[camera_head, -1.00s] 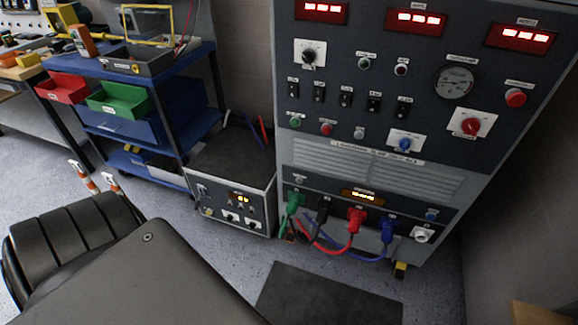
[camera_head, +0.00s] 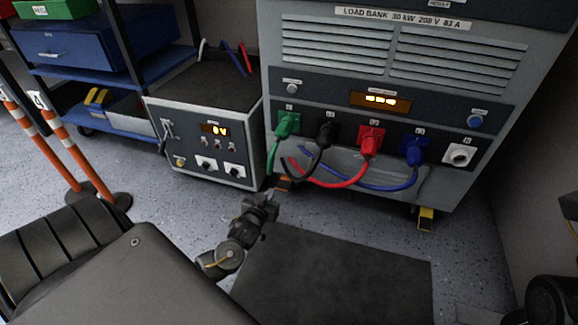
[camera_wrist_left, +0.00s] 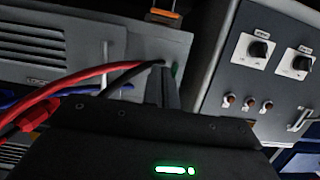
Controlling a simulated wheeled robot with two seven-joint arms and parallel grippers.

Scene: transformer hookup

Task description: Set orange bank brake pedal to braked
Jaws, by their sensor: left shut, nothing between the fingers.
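The orange brake pedal (camera_head: 284,184) is small and sits low at the left front foot of the load bank (camera_head: 455,85). In the left wrist view the orange pedal (camera_wrist_left: 164,16) is at the top edge, just beyond my fingers. My left gripper (camera_head: 273,196) is shut and empty, close in front of the pedal; I cannot tell whether they touch. Its fingers also show in the left wrist view (camera_wrist_left: 166,85). A yellow pedal (camera_head: 426,217) sits at the bank's right foot. Only a dark part of my right arm shows at the lower right; its gripper is out of view.
Green, black, red (camera_head: 370,142) and blue plugs sit in the bank's front, their cables hanging above my gripper. A grey supply unit (camera_head: 205,160) stands left. A dark mat (camera_head: 335,275) lies in front. Orange-white posts (camera_head: 62,150) stand at far left.

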